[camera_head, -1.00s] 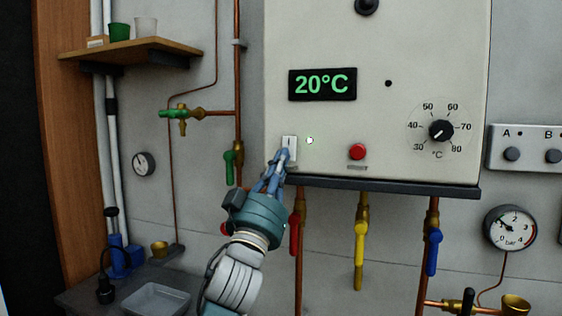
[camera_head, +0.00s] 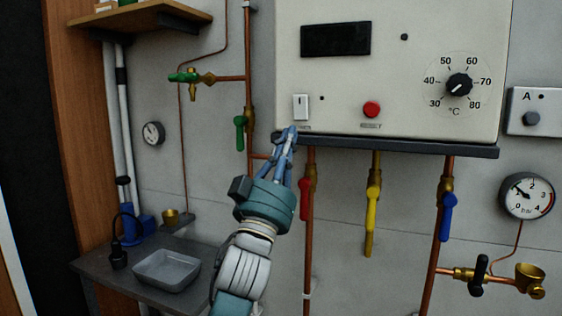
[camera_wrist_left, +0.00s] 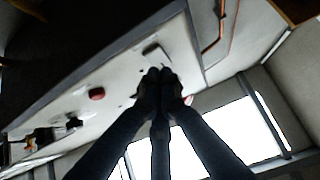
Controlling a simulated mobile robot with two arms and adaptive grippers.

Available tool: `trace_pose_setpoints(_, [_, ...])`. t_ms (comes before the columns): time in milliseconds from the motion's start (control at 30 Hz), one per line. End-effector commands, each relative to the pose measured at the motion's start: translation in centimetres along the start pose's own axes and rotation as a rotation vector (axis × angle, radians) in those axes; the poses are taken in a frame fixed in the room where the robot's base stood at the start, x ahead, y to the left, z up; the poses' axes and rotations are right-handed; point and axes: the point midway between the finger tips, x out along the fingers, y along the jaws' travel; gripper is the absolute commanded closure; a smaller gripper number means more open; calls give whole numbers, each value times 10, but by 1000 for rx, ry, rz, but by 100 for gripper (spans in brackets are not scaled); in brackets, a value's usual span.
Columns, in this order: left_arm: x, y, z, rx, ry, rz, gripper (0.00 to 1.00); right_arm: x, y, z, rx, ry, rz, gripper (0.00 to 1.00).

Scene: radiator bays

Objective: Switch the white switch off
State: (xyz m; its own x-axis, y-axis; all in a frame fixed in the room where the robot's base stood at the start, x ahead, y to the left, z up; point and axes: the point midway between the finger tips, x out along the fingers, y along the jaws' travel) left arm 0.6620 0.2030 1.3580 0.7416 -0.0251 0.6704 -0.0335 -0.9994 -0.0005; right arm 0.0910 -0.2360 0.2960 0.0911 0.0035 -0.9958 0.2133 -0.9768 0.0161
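The white switch (camera_head: 301,107) is on the lower left of the pale boiler panel (camera_head: 345,85), and its whole face shows in the head view. In the wrist view the switch (camera_wrist_left: 153,52) is just beyond the fingertips. My left gripper (camera_head: 288,135) is just below and left of the switch, at the panel's bottom edge, apart from the switch. Its fingers are together at the tips (camera_wrist_left: 160,75) with nothing between them. The display (camera_head: 335,39) is blank and the small lamp (camera_head: 322,98) beside the switch is dark. My right gripper is not in view.
A red reset button (camera_head: 371,110) and a temperature knob (camera_head: 459,85) are right of the switch. Red (camera_head: 306,199), yellow (camera_head: 370,220) and blue (camera_head: 447,217) valve handles hang below the panel. A green valve handle (camera_head: 240,132) is to the left.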

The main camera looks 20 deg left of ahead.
Motion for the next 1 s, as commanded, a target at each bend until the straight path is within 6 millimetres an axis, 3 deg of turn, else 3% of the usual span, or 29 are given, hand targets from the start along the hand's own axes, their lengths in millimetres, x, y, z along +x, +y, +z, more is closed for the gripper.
trace_pose_setpoints(200, [-46, 0, 2, -2, -3, -1, 100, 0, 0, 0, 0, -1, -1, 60])
trace_pose_setpoints(400, [-66, 0, 1, -1, 0, 0, 100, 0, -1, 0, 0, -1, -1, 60])
trace_pose_setpoints(1000, [-70, 0, 6, 0, -10, 0, 100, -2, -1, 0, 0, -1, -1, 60])
